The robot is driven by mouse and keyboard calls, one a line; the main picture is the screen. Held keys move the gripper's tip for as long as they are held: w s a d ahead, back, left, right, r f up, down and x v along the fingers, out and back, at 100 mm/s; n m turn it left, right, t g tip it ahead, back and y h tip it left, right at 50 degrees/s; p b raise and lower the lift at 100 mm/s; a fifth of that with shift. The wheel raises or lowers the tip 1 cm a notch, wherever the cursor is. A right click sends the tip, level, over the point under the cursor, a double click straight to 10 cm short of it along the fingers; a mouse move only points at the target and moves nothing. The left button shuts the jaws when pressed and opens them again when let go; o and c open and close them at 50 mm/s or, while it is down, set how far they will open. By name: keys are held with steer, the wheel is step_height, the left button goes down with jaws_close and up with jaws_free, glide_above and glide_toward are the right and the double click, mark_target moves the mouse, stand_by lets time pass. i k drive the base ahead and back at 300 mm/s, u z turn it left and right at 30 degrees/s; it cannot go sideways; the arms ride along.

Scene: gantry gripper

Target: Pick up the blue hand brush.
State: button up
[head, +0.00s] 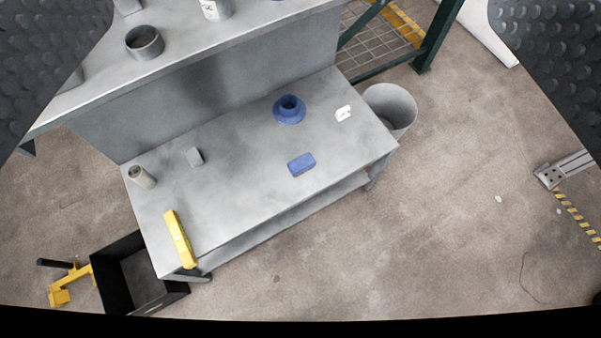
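A small blue rectangular block (301,164), which looks like the blue hand brush, lies on the grey workbench (235,185) near its front edge, right of the middle. Its bristles cannot be made out. A round blue flanged piece (289,111) sits behind it on the same bench. My gripper (300,60) shows as two dark, studded finger pads at the upper left and upper right corners. They are wide apart with nothing held between them. The bench and the blue block show in the gap, apart from the pads.
A higher shelf (215,38) stands behind. A bin (391,108) and black crate (138,277) flank it. Front right floor is mostly clear.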

mark_target(306, 163)
steer(key=k, duration=1.15)
steer(key=z, duration=0.45)
steer(key=i, duration=1.85)
steer(key=u, duration=0.3)
